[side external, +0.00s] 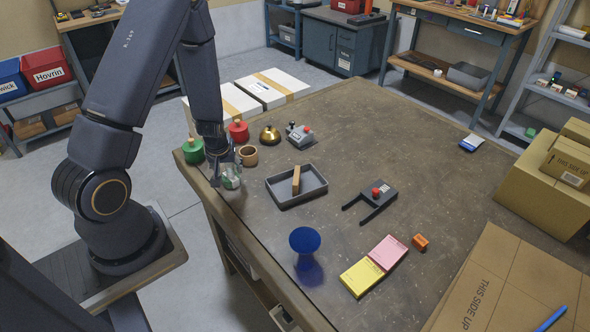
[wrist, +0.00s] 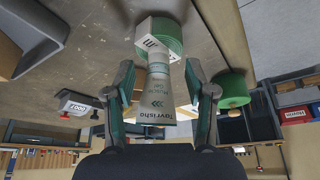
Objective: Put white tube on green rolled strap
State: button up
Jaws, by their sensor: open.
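The fingers are open, one on each side, with small gaps to the tube. The green rolled strap (wrist: 168,35), with a white label, is at the tube's narrow end, and the tube appears to stand on it. In the side view my gripper (side external: 225,163) is low at the table's left corner. The strap (side external: 231,181) shows just below it; the tube is mostly hidden there by the fingers.
A green knobbed weight (side external: 192,151), a red one (side external: 238,131) and a brown mug (side external: 248,156) stand close to my gripper. A grey tray (side external: 313,185) holding a wooden block (side external: 296,180) lies to the right. The table edge is near on the left.

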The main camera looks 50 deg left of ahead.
jog(key=d+r+m+t+h, duration=0.1)
jog(key=d+r+m+h, duration=0.1)
jog(key=d+r, duration=0.65)
jog(key=d+r+m+t+h, duration=0.1)
jog(key=d+r+m+h, duration=0.15)
jog(key=d+r, duration=0.65)
jog(key=s+d+r+m, duration=0.1)
jog(key=s+r+m, duration=0.2)
jog(key=r, duration=0.4)
jog(key=s+d+r+m, duration=0.2)
jog(key=s+r+m, duration=0.1)
jog(key=s+r, duration=0.3)
jog(key=shift+s+d+r+t+y, duration=0.2)
jog(key=shift+d+r+t+y, duration=0.05)
jog(key=shift+r+t+y, duration=0.15)
